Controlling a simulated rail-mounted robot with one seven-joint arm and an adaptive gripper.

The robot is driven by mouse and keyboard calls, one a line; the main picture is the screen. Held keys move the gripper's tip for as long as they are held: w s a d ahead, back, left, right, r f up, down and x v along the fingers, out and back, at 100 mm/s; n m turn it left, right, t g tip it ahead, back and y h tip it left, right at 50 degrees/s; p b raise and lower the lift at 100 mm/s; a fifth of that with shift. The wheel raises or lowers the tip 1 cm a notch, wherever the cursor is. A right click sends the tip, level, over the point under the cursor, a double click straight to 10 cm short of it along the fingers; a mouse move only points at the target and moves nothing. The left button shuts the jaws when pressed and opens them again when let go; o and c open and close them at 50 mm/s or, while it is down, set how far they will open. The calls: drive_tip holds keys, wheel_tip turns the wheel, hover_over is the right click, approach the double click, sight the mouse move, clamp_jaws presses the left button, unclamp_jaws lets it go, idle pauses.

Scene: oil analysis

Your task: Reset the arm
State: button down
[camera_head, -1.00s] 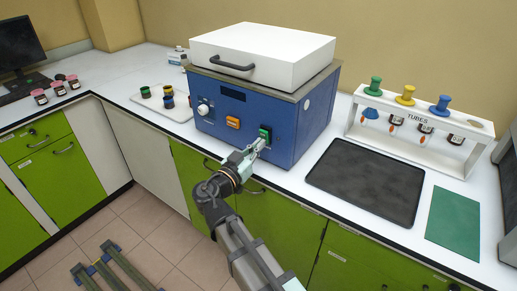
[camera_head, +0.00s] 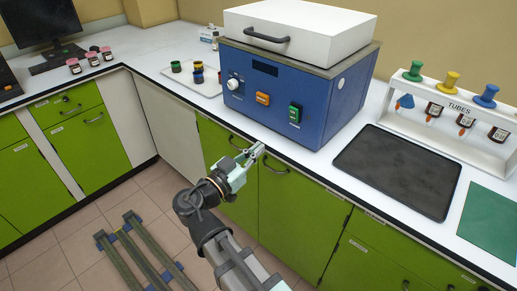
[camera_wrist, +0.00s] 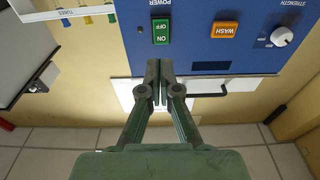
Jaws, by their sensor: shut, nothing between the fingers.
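My gripper (camera_head: 256,150) is shut and empty, in front of the counter's front edge and below the blue machine (camera_head: 268,110). In the wrist view my closed fingertips (camera_wrist: 160,66) show apart from the machine's front panel. The green power switch (camera_wrist: 161,32) and the orange wash button (camera_wrist: 225,30) show there too, upside down.
A black mat (camera_head: 385,180) and a green mat (camera_head: 490,215) lie on the counter to the right. Behind them stands a white tube rack (camera_head: 430,122). A tray with several small jars (camera_head: 197,77) sits left of the machine.

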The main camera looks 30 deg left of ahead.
idle(0.3)
drive_tip(key=w+d+f+n+g, duration=0.15)
drive_tip(key=f+n+g, duration=0.25)
drive_tip(key=f, duration=0.6)
drive_tip(key=d+f+n+g, duration=0.3)
drive_tip(key=f+n, duration=0.2)
drive_tip(key=f, duration=0.4)
drive_tip(key=d+f+n+g+h+p, duration=0.1)
drive_tip(key=d+f+g+p, duration=0.2)
drive_tip(key=d+f+g, duration=0.85)
drive_tip(key=s+d+f+m+g+p, duration=0.1)
drive_tip(key=s+d+f, duration=0.3)
drive_tip(key=d+f, duration=0.5)
drive_tip(key=s+d+f+m+g+p, duration=0.1)
drive_tip(key=s+d+f, duration=0.3)
drive_tip(key=d+f, duration=0.55)
drive_tip(key=s+d+f+m+g+y+p, duration=0.2)
drive_tip(key=s+d+f+m+g+y, duration=0.2)
drive_tip(key=s+d, duration=1)
drive_tip(key=shift+s+d+f+m+g+p, duration=0.15)
drive_tip(key=shift+s+d+m+g+p, duration=0.15)
drive_tip(key=shift+s+m+g, duration=0.6)
